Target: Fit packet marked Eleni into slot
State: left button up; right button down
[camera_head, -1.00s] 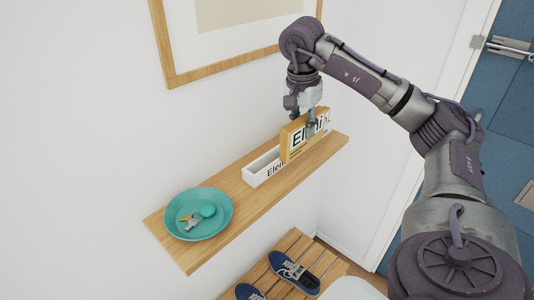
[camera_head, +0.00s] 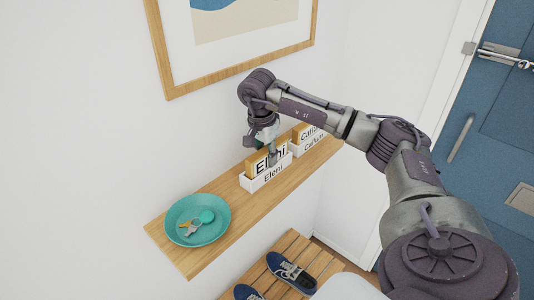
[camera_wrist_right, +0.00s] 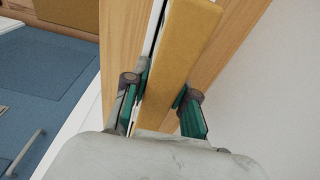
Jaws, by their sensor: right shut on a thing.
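The tan packet marked Eleni (camera_head: 255,167) is upright over the white slot box labelled Eleni (camera_head: 257,184) on the wooden shelf. Its lower edge is hidden behind the box's front wall, so it appears at least partly inside; I cannot tell how deep. My right gripper (camera_head: 271,155) is shut on the packet from above. In the right wrist view, the packet (camera_wrist_right: 185,50) runs between the two fingers of the right gripper (camera_wrist_right: 160,98), with a white wall edge close along its left side. My left gripper is not in view.
A teal bowl (camera_head: 178,216) with keys is on the shelf's left end. Shoes (camera_head: 291,271) sit on a slatted bench below. Bare shelf lies between bowl and boxes.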

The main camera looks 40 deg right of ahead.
jog(key=shift+s+f, duration=0.1)
jog(key=shift+f, duration=0.25)
jog(key=c, duration=1)
grip_release()
jog(key=shift+s+a+f, duration=0.1)
jog(key=shift+c, duration=0.2)
jog(key=shift+o, duration=0.5)
jog(key=shift+f, duration=0.1)
